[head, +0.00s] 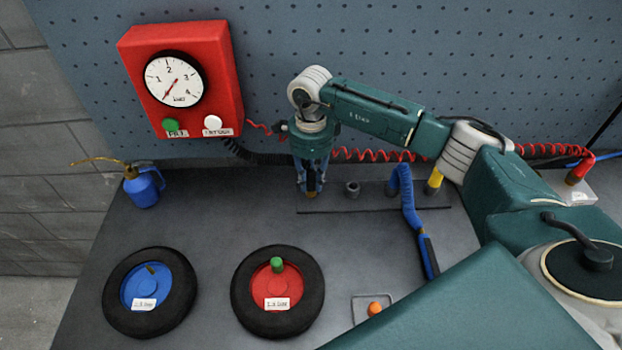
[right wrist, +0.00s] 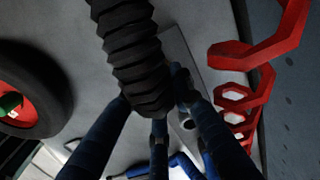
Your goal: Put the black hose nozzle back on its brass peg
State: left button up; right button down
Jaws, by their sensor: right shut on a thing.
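My right gripper (head: 311,190) points down over the left end of the dark strip at the back of the bench. In the right wrist view its blue fingers are closed around a black ribbed piece (right wrist: 135,60), the hose nozzle with its hose. In the head view the black ribbed hose (head: 243,153) runs left from behind the gripper. A small brass-coloured bit (head: 311,194) shows at the fingertips; I take it for the brass peg. The fingers hide whether the nozzle touches it. My left gripper is not in view.
A grey peg (head: 352,189) stands just right of the gripper, then a blue bent tool (head: 410,205) and a yellow-topped peg (head: 434,180). A red coiled hose (head: 375,155) runs behind. Two wheels (head: 117,318) (head: 245,315) lie in front. A blue oil can (head: 141,190) stands left.

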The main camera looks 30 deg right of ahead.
jog(key=c, duration=1.4)
grip_release()
jog(key=shift+c, duration=0.2)
notch_tip(320, 180, up, 12)
jog(key=shift+r, duration=0.1)
jog(key=shift+s, duration=0.1)
